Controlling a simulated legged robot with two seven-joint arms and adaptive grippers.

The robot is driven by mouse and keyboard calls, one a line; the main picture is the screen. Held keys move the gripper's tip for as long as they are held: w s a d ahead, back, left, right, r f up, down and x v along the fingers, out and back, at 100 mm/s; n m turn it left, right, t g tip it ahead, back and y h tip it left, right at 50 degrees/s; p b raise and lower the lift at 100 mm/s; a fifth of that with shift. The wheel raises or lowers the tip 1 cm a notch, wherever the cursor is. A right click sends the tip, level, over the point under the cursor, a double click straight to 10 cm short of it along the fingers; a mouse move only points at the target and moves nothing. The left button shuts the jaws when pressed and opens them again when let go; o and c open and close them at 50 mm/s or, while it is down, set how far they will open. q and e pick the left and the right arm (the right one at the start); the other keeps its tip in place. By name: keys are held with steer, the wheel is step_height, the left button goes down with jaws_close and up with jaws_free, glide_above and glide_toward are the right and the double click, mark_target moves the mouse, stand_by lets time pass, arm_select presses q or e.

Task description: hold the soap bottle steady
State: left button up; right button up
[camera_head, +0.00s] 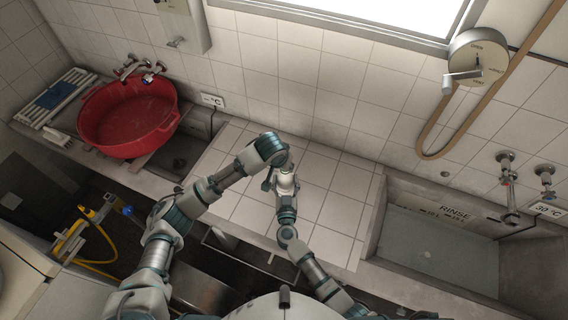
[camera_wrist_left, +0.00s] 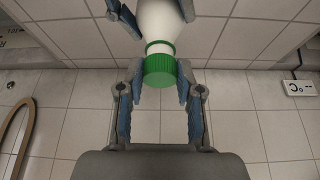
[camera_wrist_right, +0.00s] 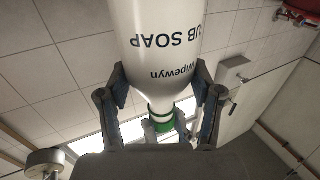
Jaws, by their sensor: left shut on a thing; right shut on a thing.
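The soap bottle has a white body with dark "UB SOAP" and "Wipewyn" lettering in the right wrist view (camera_wrist_right: 165,40), where it looks upside down. Its green cap (camera_wrist_left: 159,68) shows large in the left wrist view. My left gripper (camera_wrist_left: 154,80) is shut on the cap end, a finger on each side. My right gripper (camera_wrist_right: 160,88) is shut on the white body near its shoulder; its fingers also show at the top of the left wrist view. In the head view both grippers meet over the tiled counter, the right one (camera_head: 285,188) showing best; the bottle there is mostly hidden.
A red basin (camera_head: 128,120) stands at the left by wall taps, beside a white rack (camera_head: 55,97). A sink marked RINSE (camera_head: 435,245) is at the right. A tan hose (camera_head: 430,130) hangs on the wall. The tiled counter (camera_head: 335,200) around the grippers is clear.

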arm_select(q)
steer(key=shift+f, duration=0.45)
steer(key=m, duration=0.2)
steer(key=m+g+h, duration=0.1)
steer(key=m, duration=0.1)
steer(key=shift+w+a+m+h, duration=0.2)
steer(key=shift+m+h, duration=0.1)
steer(key=shift+m, duration=0.1)
steer(key=m+g, duration=0.1)
steer(key=m, duration=0.3)
steer(key=m+g+h, duration=0.1)
steer(key=m, duration=0.1)
steer(key=shift+w+a+m+g, duration=0.15)
steer(key=shift+w+m+g, duration=0.1)
steer(key=shift+m+g, duration=0.05)
steer(key=m, duration=0.2)
steer(key=m+g, duration=0.1)
steer(key=m, duration=0.1)
steer(key=m+g, duration=0.1)
steer(key=m, duration=0.1)
steer(key=shift+w, duration=0.35)
steer(key=m, duration=0.2)
steer(key=m+g+y, duration=0.1)
steer(key=m, duration=0.1)
steer(key=shift+w+d+g, duration=0.2)
steer(key=shift+g, duration=0.1)
steer(key=m+y, duration=0.1)
steer(key=m, duration=0.1)
steer(key=shift+m+g, duration=0.3)
steer(key=shift+g, duration=0.1)
